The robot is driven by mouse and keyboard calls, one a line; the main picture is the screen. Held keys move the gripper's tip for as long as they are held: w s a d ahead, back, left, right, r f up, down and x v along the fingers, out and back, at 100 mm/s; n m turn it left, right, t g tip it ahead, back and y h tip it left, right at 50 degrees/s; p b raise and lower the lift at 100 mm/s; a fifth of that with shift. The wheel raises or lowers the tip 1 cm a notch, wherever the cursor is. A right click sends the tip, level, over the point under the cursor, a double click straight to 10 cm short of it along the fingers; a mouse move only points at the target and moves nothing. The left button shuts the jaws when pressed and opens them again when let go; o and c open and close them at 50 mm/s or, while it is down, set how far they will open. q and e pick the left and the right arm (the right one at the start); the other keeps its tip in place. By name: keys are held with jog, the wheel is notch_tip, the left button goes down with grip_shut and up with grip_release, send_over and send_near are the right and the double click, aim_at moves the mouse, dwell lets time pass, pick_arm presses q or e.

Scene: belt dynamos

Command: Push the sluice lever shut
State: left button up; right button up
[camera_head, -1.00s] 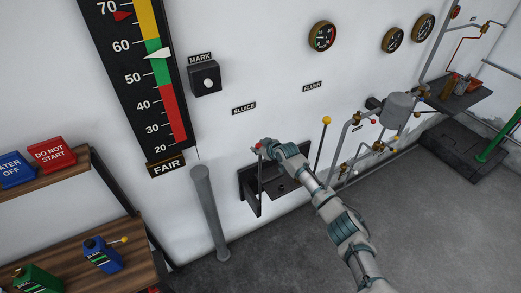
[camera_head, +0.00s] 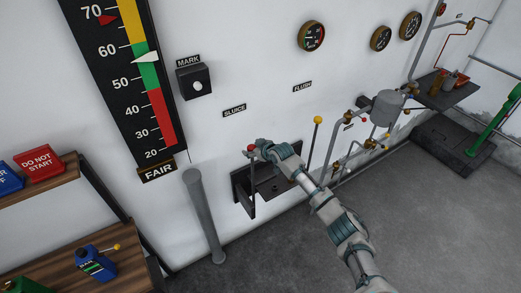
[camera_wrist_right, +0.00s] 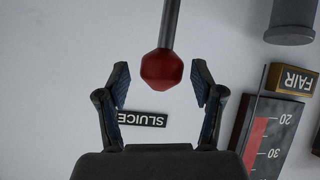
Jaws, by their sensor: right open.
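The sluice lever has a red knob (camera_wrist_right: 162,69) on a grey rod (camera_wrist_right: 170,22). In the wrist view the knob sits between the open fingers of my right gripper (camera_wrist_right: 161,85), with a gap on each side. In the head view the red knob (camera_head: 251,147) shows just left of my right gripper (camera_head: 257,150), above a dark wall bracket (camera_head: 262,185). My arm hides part of the bracket. The SLUICE label (camera_head: 234,111) is on the wall above. My left gripper is not in view.
A yellow-knobbed lever (camera_head: 318,120) stands right of my gripper, under the FLUSH label (camera_head: 302,87). A grey post (camera_head: 205,215) is to the left. Pipes and a grey tank (camera_head: 387,106) are at right. A wooden shelf (camera_head: 60,195) is at left. The floor at lower right is clear.

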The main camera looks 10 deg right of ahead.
jog(key=v, duration=0.9)
jog(key=shift+s, duration=0.15)
jog(key=shift+d+r, duration=0.1)
